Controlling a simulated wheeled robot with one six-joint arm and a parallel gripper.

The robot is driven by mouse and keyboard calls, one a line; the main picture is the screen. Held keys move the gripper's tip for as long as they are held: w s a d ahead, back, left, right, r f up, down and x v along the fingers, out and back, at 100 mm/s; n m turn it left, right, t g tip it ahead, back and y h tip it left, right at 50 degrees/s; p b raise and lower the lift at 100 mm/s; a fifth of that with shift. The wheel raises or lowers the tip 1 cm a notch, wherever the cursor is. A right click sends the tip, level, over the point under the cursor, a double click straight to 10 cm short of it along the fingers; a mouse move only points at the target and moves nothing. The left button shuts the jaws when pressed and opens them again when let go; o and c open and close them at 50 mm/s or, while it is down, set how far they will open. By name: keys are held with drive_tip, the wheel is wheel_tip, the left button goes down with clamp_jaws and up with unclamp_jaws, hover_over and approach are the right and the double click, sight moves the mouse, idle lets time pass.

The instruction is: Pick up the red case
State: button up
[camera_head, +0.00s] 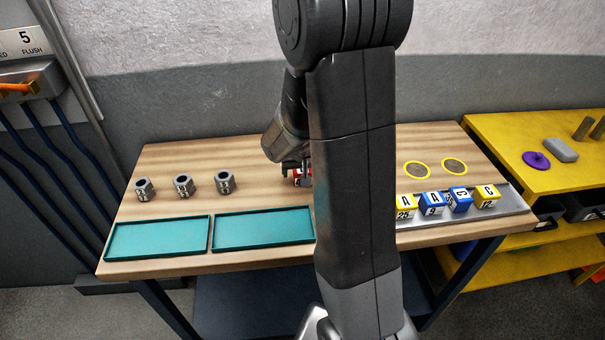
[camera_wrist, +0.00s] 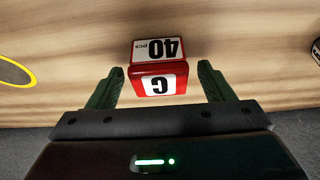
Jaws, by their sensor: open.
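The red case (camera_wrist: 155,88) is a small box with white labels reading "40 pcs" and "C". It stands on the wooden table between the two green fingers of my gripper (camera_wrist: 160,88) in the wrist view. The fingers are open, with a gap on each side of the case. In the head view only a small red part of the case (camera_head: 301,176) shows beside my arm. My gripper (camera_head: 297,170) is low over the table there, largely hidden behind my arm.
Several grey hex nuts, one here (camera_head: 184,185), stand left on the table. Two teal trays (camera_head: 158,216) lie at its front. Yellow and blue cases (camera_head: 433,204) sit on a metal strip (camera_head: 512,203) at right, near yellow-ringed circles (camera_head: 417,170). A yellow bench (camera_head: 505,135) stands farther right.

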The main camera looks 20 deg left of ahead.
drive_tip(key=shift+w+f, duration=0.1)
drive_tip(key=shift+f, duration=0.15)
drive_tip(key=shift+c, duration=0.4)
drive_tip(key=c, duration=1.1)
drive_tip(key=shift+r, duration=0.15)
